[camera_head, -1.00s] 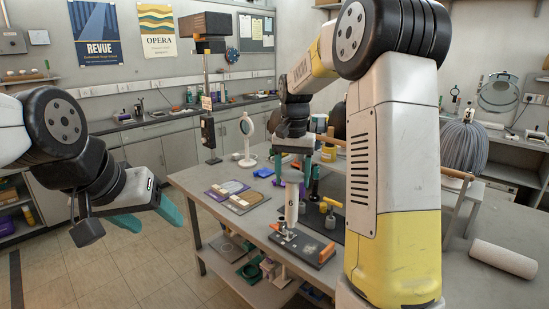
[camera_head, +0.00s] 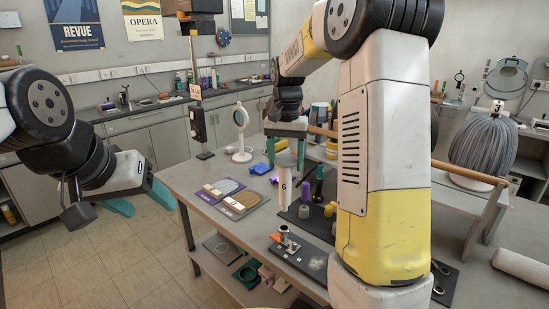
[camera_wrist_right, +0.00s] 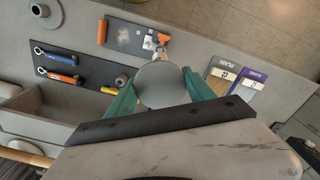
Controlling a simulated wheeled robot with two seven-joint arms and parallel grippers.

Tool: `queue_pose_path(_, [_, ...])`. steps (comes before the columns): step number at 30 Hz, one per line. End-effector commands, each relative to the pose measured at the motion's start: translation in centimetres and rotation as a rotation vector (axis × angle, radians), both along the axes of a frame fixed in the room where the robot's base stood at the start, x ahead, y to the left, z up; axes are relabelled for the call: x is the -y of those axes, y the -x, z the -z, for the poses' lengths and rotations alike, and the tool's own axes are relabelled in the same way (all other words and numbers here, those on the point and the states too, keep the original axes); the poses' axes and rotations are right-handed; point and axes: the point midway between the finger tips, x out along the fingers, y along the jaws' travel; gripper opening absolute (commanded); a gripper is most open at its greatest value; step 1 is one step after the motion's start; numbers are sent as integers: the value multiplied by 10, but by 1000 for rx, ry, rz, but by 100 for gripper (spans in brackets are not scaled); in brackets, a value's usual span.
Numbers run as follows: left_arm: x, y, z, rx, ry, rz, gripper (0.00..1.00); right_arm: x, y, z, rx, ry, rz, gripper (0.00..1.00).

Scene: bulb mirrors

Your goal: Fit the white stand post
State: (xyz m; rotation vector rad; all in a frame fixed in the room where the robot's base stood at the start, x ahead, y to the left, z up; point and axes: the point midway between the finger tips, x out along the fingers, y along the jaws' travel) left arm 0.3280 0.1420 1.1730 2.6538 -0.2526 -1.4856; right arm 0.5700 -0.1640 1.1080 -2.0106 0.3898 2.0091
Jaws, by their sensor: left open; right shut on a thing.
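The white post (camera_head: 286,182), marked 6, is upright in my right gripper (camera_head: 287,150) over the table. Its lower end shows above a small metal and orange fitting (camera_head: 286,240) on a dark board (camera_head: 307,258), with a gap in the picture. In the right wrist view the post's round grey top (camera_wrist_right: 161,85) sits between the green fingers of my right gripper (camera_wrist_right: 153,90). The fitting (camera_wrist_right: 158,41) shows just beyond it and is partly hidden. My left gripper (camera_head: 140,202) is open and empty, left of the table over the floor.
A round mirror on a white stand (camera_head: 241,135) is at the table's back left. Tools lie on a dark mat (camera_wrist_right: 70,60).

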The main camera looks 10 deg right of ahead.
Motion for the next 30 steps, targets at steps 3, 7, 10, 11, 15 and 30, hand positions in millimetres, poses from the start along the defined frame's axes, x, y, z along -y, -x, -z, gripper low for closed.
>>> queue_pose_path(3, [0, 0, 0, 0, 0, 0, 63, 0, 0, 0, 0, 0, 0, 20])
queue_pose_path(7, [0, 0, 0, -1, 0, 0, 63, 0, 1, 1, 0, 0, 0, 20])
queue_pose_path(10, [0, 0, 0, 0, 0, 0, 63, 0, 1, 6, -2, 0, 0, 20])
queue_pose_path(11, [0, 0, 0, -1, 0, 0, 63, 0, 1, 9, -2, 0, 0, 20])
queue_pose_path(15, [0, 0, 0, -1, 0, 0, 63, 0, 1, 21, -2, 0, 0, 20])
queue_pose_path(30, [0, 0, 0, -1, 0, 0, 63, 0, 1, 56, 0, 0, 1, 20])
